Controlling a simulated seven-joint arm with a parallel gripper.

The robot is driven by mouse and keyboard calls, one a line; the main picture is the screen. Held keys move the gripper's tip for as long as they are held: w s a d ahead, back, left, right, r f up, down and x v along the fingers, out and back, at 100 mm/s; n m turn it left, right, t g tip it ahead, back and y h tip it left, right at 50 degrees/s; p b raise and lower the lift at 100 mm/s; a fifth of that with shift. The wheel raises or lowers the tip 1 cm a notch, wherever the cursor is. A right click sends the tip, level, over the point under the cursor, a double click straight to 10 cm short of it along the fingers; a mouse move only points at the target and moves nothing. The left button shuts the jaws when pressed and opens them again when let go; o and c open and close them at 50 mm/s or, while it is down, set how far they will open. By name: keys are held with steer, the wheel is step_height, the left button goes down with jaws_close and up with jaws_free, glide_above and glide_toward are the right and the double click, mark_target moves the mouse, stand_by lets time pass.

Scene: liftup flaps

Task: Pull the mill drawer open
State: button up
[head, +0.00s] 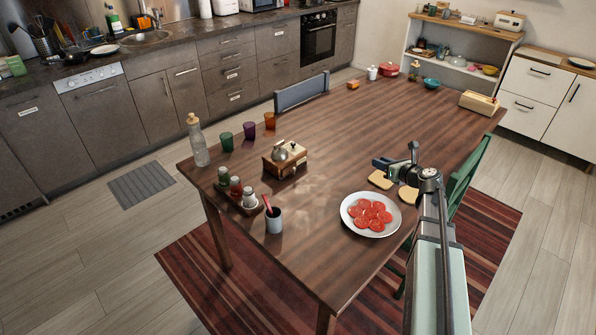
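A plate of red slices (369,214) and bread slices (381,180) lie near my arm. A condiment tray (250,208), a cup with a red utensil (273,220), coloured glasses (249,131) and a bottle (198,142) stand around the mill's left side. Between mill and gripper the table is clear.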

steer(key=a+n+g+y, duration=0.1)
steer(key=a+n, duration=0.1)
steer(key=a, duration=0.4)
steer(key=s+a+f+n+g+y, duration=0.1)
steer(key=a+n+g+y, duration=0.1)
steer(key=a, duration=0.4)
steer(key=s+a+f+n+g+y, duration=0.1)
steer(key=a+n, duration=0.1)
steer(key=a, duration=0.4)
steer(key=shift+a+f+n+g, duration=0.1)
steer(key=shift+a+n+g, duration=0.25)
steer(key=shift+n+g, duration=0.05)
steer(key=x, duration=1.3)
steer(key=shift+w+a, duration=0.1)
steer(key=shift+a, duration=0.15)
jaws_close()
